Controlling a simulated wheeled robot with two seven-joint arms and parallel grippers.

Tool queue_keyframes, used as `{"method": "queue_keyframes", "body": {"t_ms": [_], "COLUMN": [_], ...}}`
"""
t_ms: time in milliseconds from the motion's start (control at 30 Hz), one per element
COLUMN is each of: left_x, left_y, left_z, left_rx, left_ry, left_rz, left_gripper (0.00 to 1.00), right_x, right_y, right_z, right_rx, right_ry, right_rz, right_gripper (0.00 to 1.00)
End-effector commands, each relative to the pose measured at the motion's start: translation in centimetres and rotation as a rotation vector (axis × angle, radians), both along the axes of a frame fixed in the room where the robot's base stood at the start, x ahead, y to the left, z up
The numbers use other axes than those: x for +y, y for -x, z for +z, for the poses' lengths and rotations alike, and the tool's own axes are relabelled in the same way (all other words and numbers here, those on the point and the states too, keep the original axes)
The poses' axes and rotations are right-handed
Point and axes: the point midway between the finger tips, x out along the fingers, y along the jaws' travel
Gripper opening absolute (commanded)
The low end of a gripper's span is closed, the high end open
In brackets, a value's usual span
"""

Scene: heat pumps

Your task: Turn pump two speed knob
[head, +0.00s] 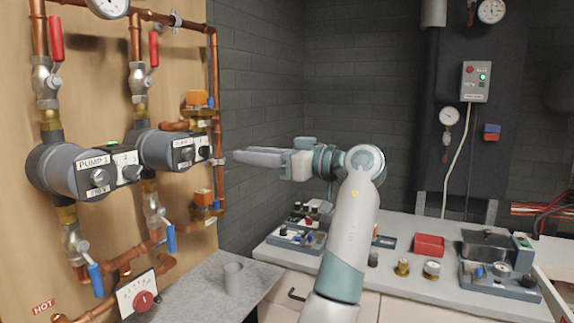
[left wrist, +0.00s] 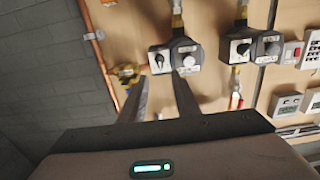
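Pump two (head: 160,150), a dark grey unit on the wooden panel, has a round speed knob (head: 186,154) on its face and a small box with a black knob (head: 205,152) beside it. My left gripper (head: 238,156) points left toward pump two, with a gap between. In the left wrist view its fingers (left wrist: 160,77) are apart and empty. That view is inverted: pump two's speed knob (left wrist: 189,61) lies beyond one finger and the black knob (left wrist: 158,60) shows between the fingers. The knob's pointer setting is too small to read. My right gripper is out of view.
Pump one (head: 62,170) is left of pump two, with copper pipes (head: 217,90) and coloured valve levers around. A bench with a red tray (head: 429,246) is at right.

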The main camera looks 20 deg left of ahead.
Motion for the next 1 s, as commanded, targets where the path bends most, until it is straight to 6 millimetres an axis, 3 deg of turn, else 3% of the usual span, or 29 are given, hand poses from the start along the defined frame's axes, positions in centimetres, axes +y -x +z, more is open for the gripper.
{"method": "queue_keyframes", "body": {"t_ms": [200,400,600,1000], "left_x": [-4.4,-7.0,-8.0,-8.0], "left_y": [0.2,0.5,0.6,0.6], "left_z": [-0.1,-0.1,0.0,0.0], "left_rx": [0.001,0.0,0.0,0.0], "left_ry": [0.0,0.001,-0.001,0.0], "left_rz": [-0.004,-0.002,-0.001,-0.001], "left_gripper": [0.29,0.29,0.29,0.29], "right_x": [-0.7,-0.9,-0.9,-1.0], "right_y": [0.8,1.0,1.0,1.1], "right_z": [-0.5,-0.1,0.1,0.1], "right_rx": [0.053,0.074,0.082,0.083], "right_ry": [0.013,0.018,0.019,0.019], "right_rz": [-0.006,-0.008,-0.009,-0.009], "right_gripper": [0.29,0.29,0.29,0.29]}}
